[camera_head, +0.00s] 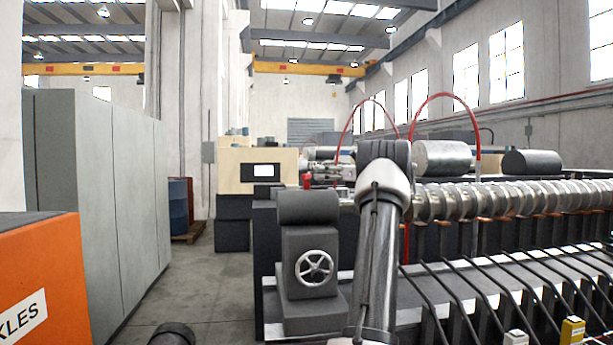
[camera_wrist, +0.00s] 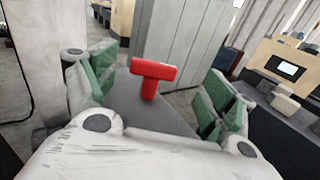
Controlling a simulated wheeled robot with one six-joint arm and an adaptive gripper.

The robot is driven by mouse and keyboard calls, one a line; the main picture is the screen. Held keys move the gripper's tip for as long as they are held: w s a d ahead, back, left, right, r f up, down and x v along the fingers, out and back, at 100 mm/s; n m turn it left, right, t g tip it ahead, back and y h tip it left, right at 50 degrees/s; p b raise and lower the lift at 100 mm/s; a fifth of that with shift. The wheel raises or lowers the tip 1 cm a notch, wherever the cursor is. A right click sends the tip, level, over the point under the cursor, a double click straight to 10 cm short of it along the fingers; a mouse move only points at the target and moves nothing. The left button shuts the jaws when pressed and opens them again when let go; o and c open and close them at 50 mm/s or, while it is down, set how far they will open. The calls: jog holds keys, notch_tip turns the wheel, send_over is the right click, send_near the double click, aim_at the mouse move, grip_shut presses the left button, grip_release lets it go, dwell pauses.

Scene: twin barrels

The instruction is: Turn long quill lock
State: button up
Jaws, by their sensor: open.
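A red T-shaped handle (camera_wrist: 153,72) stands up from a dark grey surface in the wrist view. No label shows on it, so I cannot confirm that it is the long quill lock. My gripper (camera_wrist: 157,92) is open, with its green-padded fingers on the left and right of the handle. Clear gaps show on both sides, and I see no contact. The handle appears a little beyond the pale gripper body. In the head view my arm rises in front of the machine and hides what is behind it; the gripper cannot be made out there.
A long machine with a ribbed metal barrel (camera_head: 520,198) and slanted black rods fills the right. A grey unit with a handwheel (camera_head: 314,267) stands left of my arm. Grey cabinets (camera_head: 85,190) and an orange box (camera_head: 35,280) stand left. An open floor aisle (camera_head: 195,280) lies between.

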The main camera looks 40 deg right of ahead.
aim_at(309, 174)
jog(key=shift+s+f+n, duration=0.3)
jog(key=shift+n, duration=0.1)
jog(key=shift+w+a+y, duration=0.2)
jog(key=shift+w+y, duration=0.1)
jog(key=shift+y, duration=0.1)
jog(key=x, duration=0.6)
jog(key=shift+w+a+f, duration=0.1)
jog(key=shift+w, duration=0.2)
jog(key=c, duration=1)
